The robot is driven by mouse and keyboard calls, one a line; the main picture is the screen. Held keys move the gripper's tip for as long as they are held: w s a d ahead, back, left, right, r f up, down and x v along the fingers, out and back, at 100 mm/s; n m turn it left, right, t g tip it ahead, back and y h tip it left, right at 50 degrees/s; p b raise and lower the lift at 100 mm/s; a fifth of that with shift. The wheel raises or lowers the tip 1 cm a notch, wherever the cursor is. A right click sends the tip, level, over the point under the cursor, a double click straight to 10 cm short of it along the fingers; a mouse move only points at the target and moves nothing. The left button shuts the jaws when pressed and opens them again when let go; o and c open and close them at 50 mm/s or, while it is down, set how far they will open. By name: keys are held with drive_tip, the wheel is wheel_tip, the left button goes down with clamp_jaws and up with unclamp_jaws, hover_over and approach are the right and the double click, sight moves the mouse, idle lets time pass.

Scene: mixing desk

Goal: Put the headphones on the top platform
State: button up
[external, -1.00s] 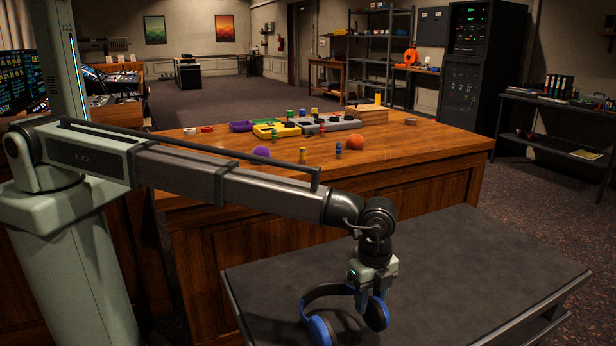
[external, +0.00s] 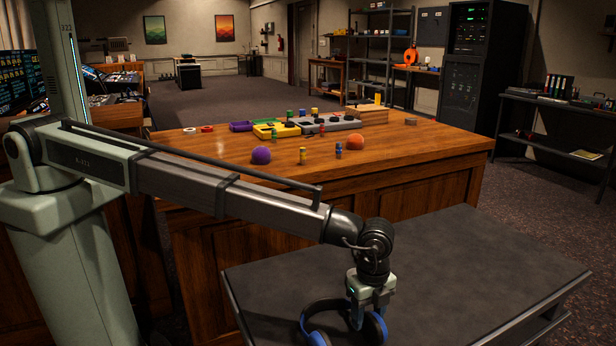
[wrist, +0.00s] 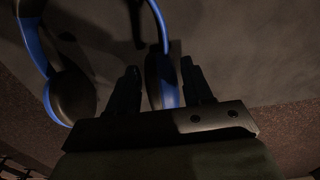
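The headphones (external: 322,304) are black with a blue band. They are at the front of a dark grey platform (external: 470,265), low in the external view, and one cup is cut off by the lower edge. My gripper (external: 367,318) points down at the right-hand cup. In the wrist view its two dark fingers (wrist: 160,78) stand on either side of one blue-and-black ear cup (wrist: 165,85), close to it. The other cup (wrist: 73,97) is to the left, outside the fingers. Whether the headphones touch the platform is hard to tell.
The rest of the platform's top is clear to the right and back. Behind it stands a wooden desk (external: 420,150) with a purple ball (external: 261,155), an orange ball (external: 355,142), small figures and coloured trays. A dark side table (external: 560,125) is at the far right.

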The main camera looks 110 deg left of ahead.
drive_tip(key=shift+o, duration=0.9)
drive_tip(key=shift+r, duration=0.15)
wheel_tip(320, 180, up, 12)
drive_tip(key=shift+o, duration=0.3)
